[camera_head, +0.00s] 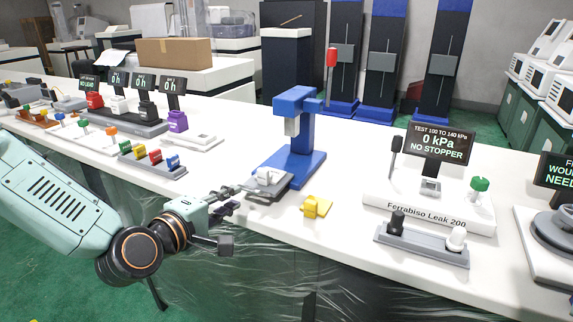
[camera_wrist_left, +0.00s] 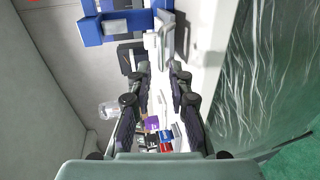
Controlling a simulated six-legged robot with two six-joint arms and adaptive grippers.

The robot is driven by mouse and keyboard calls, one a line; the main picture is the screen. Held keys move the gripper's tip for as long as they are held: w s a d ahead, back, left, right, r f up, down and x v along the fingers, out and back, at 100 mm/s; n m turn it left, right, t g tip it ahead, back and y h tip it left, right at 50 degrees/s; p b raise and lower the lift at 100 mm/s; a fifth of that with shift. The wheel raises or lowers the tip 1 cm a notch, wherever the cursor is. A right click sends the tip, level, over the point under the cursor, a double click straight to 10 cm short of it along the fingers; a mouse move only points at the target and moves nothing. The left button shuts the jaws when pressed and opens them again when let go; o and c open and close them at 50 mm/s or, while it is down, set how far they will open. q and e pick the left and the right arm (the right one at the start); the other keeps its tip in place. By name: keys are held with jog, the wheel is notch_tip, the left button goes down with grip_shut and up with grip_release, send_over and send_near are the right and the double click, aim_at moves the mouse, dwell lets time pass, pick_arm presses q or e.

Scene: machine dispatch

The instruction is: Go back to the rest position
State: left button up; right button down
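My left arm comes in from the left in the head view, and its gripper (camera_head: 236,197) is over the front edge of the white bench. In the left wrist view the two fingers of this gripper (camera_wrist_left: 160,68) stand apart with nothing between them, so it is open and empty. The fingertips are close to the grey plate (camera_head: 266,191) at the foot of the blue press (camera_head: 298,165); I cannot tell whether they touch it. The blue press also shows in the left wrist view (camera_wrist_left: 92,32). My right gripper is in neither view.
The white bench (camera_head: 345,175) runs across the view. A yellow piece (camera_head: 312,207) lies right of the press. A leak tester (camera_head: 425,206) and a grey holder with black and white stoppers (camera_head: 420,247) stand farther right. A rack of coloured pieces (camera_head: 152,160) is on the left.

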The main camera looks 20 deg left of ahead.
pick_arm(q)
jog(key=s+d+f+m+g, duration=0.2)
jog(key=s+f+m+g, duration=0.25)
jog(key=f, duration=0.35)
jog(key=s+d+f+m+g, duration=0.1)
jog(key=s+f+m+g, duration=0.4)
jog(key=f, duration=0.4)
jog(key=s+d+f+m+g+y, duration=0.1)
jog(key=s+f+m+g, duration=0.2)
jog(key=s+f, duration=0.3)
jog(key=s+d+f+m+g+y, duration=0.1)
jog(key=s+f+m+g, duration=0.2)
jog(key=s+f, duration=0.4)
jog(key=s, duration=0.8)
jog(key=shift+s+d, duration=0.15)
jog(key=shift+s, duration=0.15)
